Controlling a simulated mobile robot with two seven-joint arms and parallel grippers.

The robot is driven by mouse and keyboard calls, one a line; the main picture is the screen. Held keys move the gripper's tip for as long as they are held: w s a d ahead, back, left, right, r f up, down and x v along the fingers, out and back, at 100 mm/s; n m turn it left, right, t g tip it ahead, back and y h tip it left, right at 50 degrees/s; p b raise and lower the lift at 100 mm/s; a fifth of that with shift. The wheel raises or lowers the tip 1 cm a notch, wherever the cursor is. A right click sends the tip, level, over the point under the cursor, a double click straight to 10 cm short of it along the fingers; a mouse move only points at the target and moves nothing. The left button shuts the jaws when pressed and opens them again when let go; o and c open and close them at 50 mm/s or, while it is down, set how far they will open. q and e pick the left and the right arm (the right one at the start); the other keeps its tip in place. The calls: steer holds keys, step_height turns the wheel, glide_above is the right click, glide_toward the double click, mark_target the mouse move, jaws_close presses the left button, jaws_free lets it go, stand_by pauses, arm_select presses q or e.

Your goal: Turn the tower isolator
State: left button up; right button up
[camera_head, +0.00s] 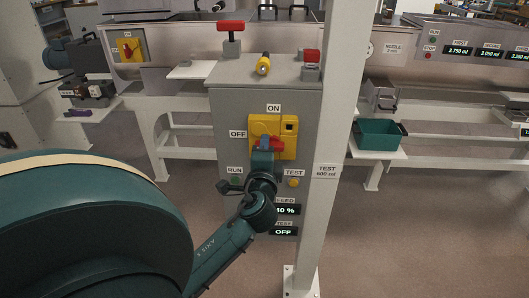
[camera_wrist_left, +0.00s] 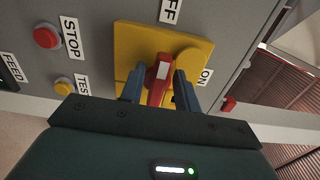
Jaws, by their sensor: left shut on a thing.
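The tower isolator is a yellow plate (camera_head: 287,125) with a red handle (camera_head: 277,146) on the front of a grey cabinet, marked ON above and OFF to the left. My left gripper (camera_head: 264,146) reaches it from below. In the left wrist view, the yellow plate (camera_wrist_left: 130,42) fills the middle. The red handle (camera_wrist_left: 159,80), with a white mark on its end, stands between the two blue fingers of my left gripper (camera_wrist_left: 160,88), which is shut on it. Its white-marked end points roughly towards the OFF label. My fingers hide part of the handle. My right gripper is not in view.
A white post (camera_head: 335,120) stands close to the cabinet's right edge. Below the isolator are a yellow TEST button (camera_head: 293,183) and displays (camera_head: 285,210). A green bin (camera_head: 379,133) stands at right.

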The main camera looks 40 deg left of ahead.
arm_select(q)
steer(key=shift+d+f, duration=0.1)
stand_by(0.3)
steer(key=o, duration=0.6)
steer(key=shift+o, duration=0.2)
steer(key=b+v, duration=0.2)
steer(key=v, duration=1.1)
